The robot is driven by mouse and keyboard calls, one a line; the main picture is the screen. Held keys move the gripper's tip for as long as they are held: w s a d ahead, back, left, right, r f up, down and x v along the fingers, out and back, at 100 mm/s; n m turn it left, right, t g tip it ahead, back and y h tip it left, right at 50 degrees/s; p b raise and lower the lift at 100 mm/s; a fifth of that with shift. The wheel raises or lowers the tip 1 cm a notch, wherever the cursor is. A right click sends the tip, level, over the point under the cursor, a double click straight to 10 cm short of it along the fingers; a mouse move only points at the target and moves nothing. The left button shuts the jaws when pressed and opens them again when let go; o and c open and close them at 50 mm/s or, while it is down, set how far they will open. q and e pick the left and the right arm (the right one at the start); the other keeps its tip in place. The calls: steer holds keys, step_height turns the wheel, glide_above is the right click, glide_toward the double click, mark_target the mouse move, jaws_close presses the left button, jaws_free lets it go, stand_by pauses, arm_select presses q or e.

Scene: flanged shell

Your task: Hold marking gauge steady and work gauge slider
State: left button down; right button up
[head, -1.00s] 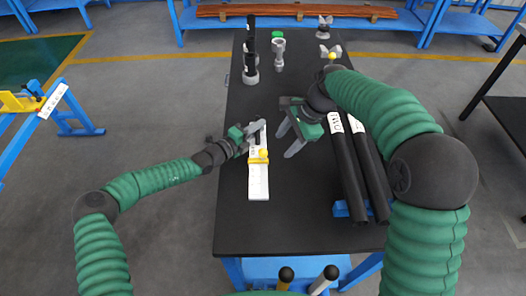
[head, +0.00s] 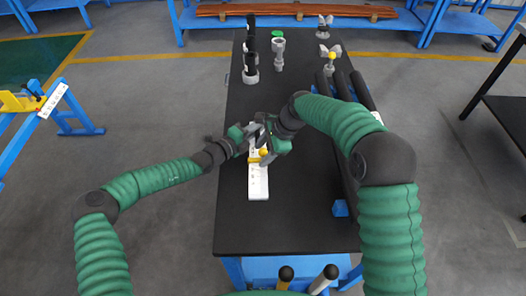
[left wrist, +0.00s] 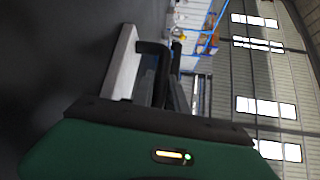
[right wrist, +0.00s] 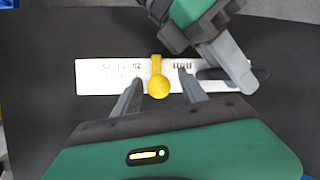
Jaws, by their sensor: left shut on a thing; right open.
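The marking gauge (head: 258,183) is a white flat bar lying lengthwise on the black table; it also shows in the right wrist view (right wrist: 105,71). The gauge slider (right wrist: 158,85) is a yellow piece with a round knob across the bar; in the head view it (head: 264,153) is partly covered. My left gripper (head: 254,130) is shut on the far end of the gauge; the left wrist view shows the bar (left wrist: 122,62) beside its fingers. My right gripper (right wrist: 160,90) is open above the gauge, its fingers on either side of the yellow knob. Contact is not clear.
Black cylinders (head: 362,92) lie on the right side of the table. Grey fittings (head: 278,52) and dark upright parts (head: 250,65) stand at the back. A blue block (head: 340,208) sits at the right edge. The table's near left part is clear.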

jaws_close()
steer(key=shift+w, duration=0.1)
stand_by(1.2)
